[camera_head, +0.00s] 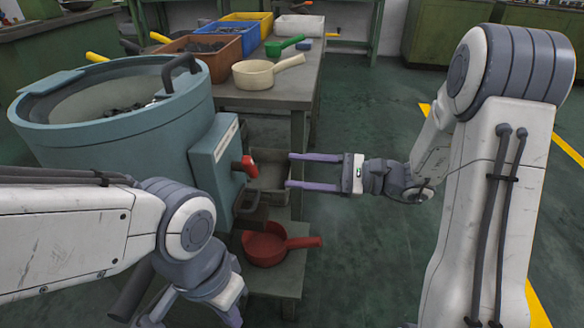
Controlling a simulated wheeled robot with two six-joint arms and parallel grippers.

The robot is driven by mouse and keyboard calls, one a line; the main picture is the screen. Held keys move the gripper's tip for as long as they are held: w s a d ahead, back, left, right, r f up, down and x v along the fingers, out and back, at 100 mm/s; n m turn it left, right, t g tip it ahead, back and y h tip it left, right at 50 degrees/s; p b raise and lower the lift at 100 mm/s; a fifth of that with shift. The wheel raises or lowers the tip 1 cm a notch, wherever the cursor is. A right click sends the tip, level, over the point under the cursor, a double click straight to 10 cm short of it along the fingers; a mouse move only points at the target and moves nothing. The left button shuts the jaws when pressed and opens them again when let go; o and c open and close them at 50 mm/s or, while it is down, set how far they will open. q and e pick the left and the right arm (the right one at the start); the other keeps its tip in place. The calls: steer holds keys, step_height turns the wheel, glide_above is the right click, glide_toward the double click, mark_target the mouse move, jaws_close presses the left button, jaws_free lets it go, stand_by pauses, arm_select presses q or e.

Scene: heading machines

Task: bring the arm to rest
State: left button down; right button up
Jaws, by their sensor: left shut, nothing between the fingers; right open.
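My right arm comes in from the right, and its gripper (301,171) is open and empty. Its two purple fingers point left, level with the red-handled lever on the front of the blue-grey drum machine (125,137). I cannot tell whether the fingers touch anything there. My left arm comes in from the left in front of the machine, bent downward. Its gripper (196,318) is at the bottom edge, mostly cut off by the picture and hidden by the wrist; it is shut with nothing visible in it.
A grey table (290,95) holds a cream scoop (254,75), a green scoop (278,47), and brown (190,58), blue (247,37) and yellow bins. A red pan (263,250) sits on a low shelf beneath the machine's front. Green floor (360,110) is free right of the table.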

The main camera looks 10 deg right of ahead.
steer(key=s+a+f+n+g+h, duration=0.3)
steer(key=s+a+n+g+h, duration=0.5)
steer(key=s, duration=0.8)
steer(key=s+d+f+n+g+h, duration=0.1)
steer(key=s+d+f+n+h, duration=0.1)
steer(key=s+f+n+h, duration=0.5)
step_height(320, 180, up, 40)
steer(key=n+t+h+p, duration=0.1)
steer(key=n+t+p, duration=0.2)
steer(key=p, duration=3.4)
steer(key=n, duration=0.4)
steer(key=shift+d+r+n+p, duration=0.2)
steer(key=shift+r+n+p, duration=0.05)
steer(key=shift+n+p, duration=0.05)
